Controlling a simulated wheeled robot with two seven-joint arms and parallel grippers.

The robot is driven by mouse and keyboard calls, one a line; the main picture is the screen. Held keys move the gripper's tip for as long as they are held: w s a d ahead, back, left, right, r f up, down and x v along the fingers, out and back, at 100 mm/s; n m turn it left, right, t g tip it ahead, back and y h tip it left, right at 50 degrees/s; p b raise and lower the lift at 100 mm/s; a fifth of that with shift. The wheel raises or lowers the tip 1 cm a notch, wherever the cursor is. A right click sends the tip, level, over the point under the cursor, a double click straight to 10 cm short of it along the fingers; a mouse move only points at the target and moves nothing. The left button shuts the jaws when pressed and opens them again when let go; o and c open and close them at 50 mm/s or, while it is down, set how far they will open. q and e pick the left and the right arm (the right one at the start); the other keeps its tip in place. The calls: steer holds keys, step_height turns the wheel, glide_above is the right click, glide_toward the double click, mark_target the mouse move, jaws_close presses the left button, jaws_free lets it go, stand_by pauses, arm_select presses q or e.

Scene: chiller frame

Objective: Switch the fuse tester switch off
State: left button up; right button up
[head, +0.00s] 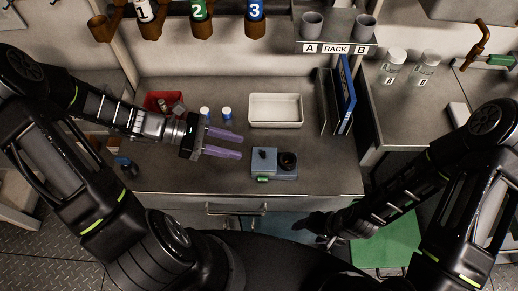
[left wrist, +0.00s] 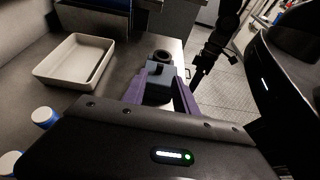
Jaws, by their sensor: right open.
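The fuse tester (head: 264,168) is a small blue-grey box near the bench's front edge. It has a black switch knob (head: 263,155) on its left part, a dark round socket (head: 288,160) on its right part and a green light at its front. My left gripper (head: 241,145) has purple fingers, held apart and empty, just left of the tester and pointing at it. In the left wrist view the tester (left wrist: 160,86) shows between and beyond the fingers; the switch position cannot be told. My right gripper (head: 314,226) is open, in front of the bench, away from the tester.
A white tray (head: 276,122) stands behind the tester. Two blue-and-white bottles (head: 226,113) and a red bin (head: 160,102) are behind my left gripper. Blue and dark folders (head: 345,98) stand upright at the right. The bench right of the tester is clear.

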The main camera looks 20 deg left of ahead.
mark_target(262, 153)
arm_select(q)
steer(key=p+x, duration=0.1)
steer(key=x, duration=0.6)
steer(key=shift+d, duration=0.3)
steer(key=shift+c, duration=0.2)
jaws_close()
steer(key=shift+f, duration=0.1)
